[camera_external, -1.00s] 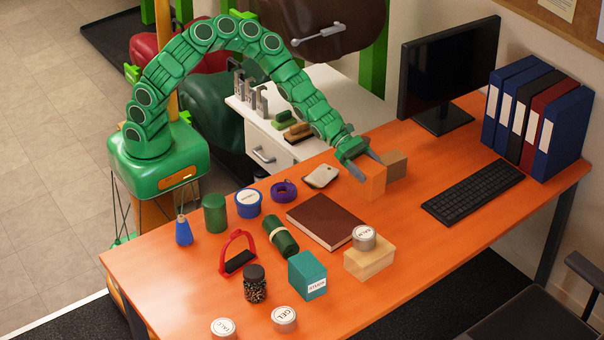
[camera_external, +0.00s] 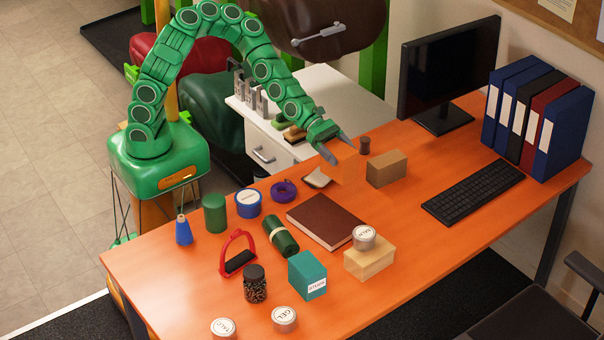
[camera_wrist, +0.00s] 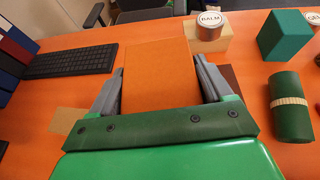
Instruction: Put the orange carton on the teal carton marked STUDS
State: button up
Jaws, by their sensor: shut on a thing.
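The orange carton (camera_wrist: 158,75) fills the space between my jaws in the wrist view. In the external view the orange carton (camera_external: 347,171) hangs below the fingers and blends with the orange desk. My gripper (camera_external: 338,149) is shut on it, over the far part of the desk. The teal carton (camera_external: 308,277) stands upright near the desk's front, with a white label that seems to read STUDS. It also shows at the upper right of the wrist view (camera_wrist: 285,37), apart from my gripper. Its top is bare.
A brown book (camera_external: 325,221), a green roll (camera_external: 281,237) and a wooden block (camera_external: 369,262) bearing a BALM tin (camera_external: 364,238) lie around the teal carton. A jar (camera_external: 255,284) and a GEL tin (camera_external: 284,319) are close in front. A brown carton (camera_external: 386,169) stands behind right.

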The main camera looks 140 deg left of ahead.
jog(key=shift+s, duration=0.1)
jog(key=w+d+r+m+h, duration=0.2)
jog(key=w+d+r, duration=0.1)
jog(key=d, duration=0.8)
jog(key=w+d+r+m+h, duration=0.2)
jog(key=w+d+r, duration=0.15)
jog(key=d, duration=0.65)
jog(key=w+d+r+m+h, duration=0.2)
jog(key=w+d+r+h, duration=0.15)
jog(key=d, duration=0.75)
jog(key=shift+g+y, duration=0.25)
jog(key=shift+g, duration=0.15)
jog(key=shift+w+a+f, duration=0.35)
jog(key=shift+w+f, duration=1.75)
jog(key=shift+w, duration=0.15)
jog(key=shift+w+a+f, duration=0.35)
jog(key=shift+w+f, duration=1.8)
jog(key=shift+w, duration=0.05)
jog(key=shift+w+a+f, duration=0.35)
jog(key=shift+w+f, duration=1.75)
jog(key=shift+w, duration=0.15)
jog(key=o, duration=1.2)
jog(key=shift+f, duration=0.15)
jog(key=shift+o, duration=0.2)
